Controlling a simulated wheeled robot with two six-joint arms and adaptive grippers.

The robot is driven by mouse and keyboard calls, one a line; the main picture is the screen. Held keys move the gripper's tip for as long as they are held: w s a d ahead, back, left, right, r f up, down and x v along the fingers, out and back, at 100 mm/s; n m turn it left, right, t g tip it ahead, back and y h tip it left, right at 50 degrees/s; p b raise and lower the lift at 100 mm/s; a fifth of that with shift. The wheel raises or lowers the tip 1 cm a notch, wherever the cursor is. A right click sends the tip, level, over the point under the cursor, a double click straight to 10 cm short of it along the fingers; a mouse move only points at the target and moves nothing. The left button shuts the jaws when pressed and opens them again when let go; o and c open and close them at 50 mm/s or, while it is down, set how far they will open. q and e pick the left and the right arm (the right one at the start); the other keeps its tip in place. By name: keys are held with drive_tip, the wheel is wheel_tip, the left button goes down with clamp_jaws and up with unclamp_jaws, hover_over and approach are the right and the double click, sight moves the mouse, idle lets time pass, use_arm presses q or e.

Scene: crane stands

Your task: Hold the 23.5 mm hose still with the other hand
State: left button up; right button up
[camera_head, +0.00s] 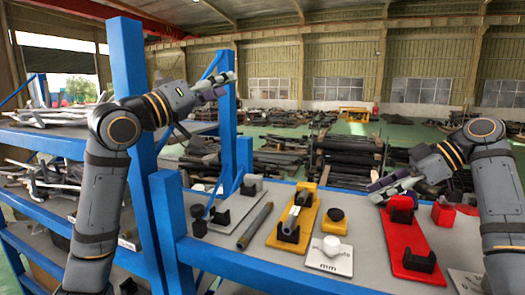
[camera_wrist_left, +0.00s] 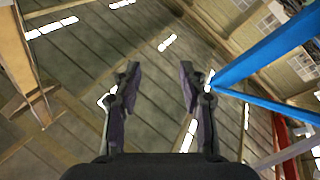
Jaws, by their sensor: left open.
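A dark grey tube (camera_head: 255,226) lies on the grey tabletop. A shorter grey tube (camera_head: 292,216) rests in the black holders of a yellow stand (camera_head: 305,198). I cannot read which hose is 23.5 mm. My left gripper (camera_head: 228,84) is raised well above the table beside a blue post, open and empty. In the left wrist view its two fingers (camera_wrist_left: 160,75) stand apart with nothing between them. My right gripper (camera_head: 376,192) is low over the far end of a red stand (camera_head: 402,240), by its black holder (camera_head: 401,207). Whether its fingers are open is unclear.
Blue posts and a rail (camera_head: 255,268) frame the table's left and front. A white plate (camera_head: 329,258) with a white knob, a black knob (camera_head: 335,215) on a yellow base, and a red block (camera_head: 443,212) stand nearby. The air around my left gripper is partly bounded by the posts.

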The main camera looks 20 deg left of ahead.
use_arm(q)
drive_tip(key=w+d+f+g, duration=0.2)
drive_tip(key=d+f+g, duration=0.25)
drive_tip(key=f, duration=0.65)
drive_tip(key=n+g+y, duration=0.1)
drive_tip(key=g, duration=0.5)
approach(297, 209)
drive_tip(key=w+a, duration=0.1)
drive_tip(key=w, duration=0.1)
drive_tip(key=shift+t, duration=0.25)
drive_tip(key=x, duration=0.9)
drive_tip(key=shift+a, duration=0.1)
drive_tip(key=shift+w+f, duration=0.15)
drive_tip(key=shift+f, duration=0.05)
clamp_jaws()
